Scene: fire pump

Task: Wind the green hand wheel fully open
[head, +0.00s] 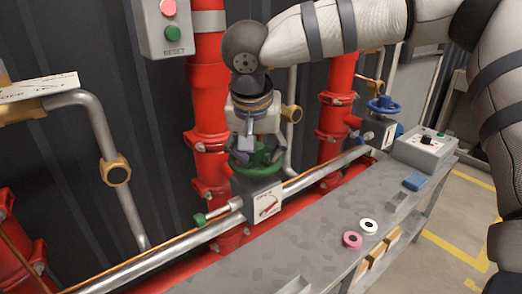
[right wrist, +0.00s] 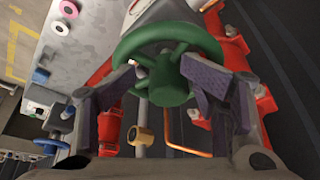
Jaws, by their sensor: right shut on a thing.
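The green hand wheel (head: 264,160) sits on top of a valve on the pipework, in the middle of the head view. In the right wrist view the wheel (right wrist: 168,62) fills the upper middle, with its rim, spokes and round hub showing. My right gripper (head: 252,158) reaches down onto the wheel from above. Its two fingers lie on either side of the hub, and it is shut on the wheel. In the right wrist view the right gripper (right wrist: 165,85) shows both purple finger pads against the wheel. A dial plate (head: 268,203) with a red pointer is just below the wheel. My left gripper is not in view.
A blue hand wheel (head: 383,105) stands further right by a grey control box (head: 424,147). A reset button box (head: 162,28) hangs at upper left. The grey bench (head: 310,232) holds a pink ring (head: 352,240), a white ring (head: 369,226) and a blue block (head: 415,182). Red pipes stand behind.

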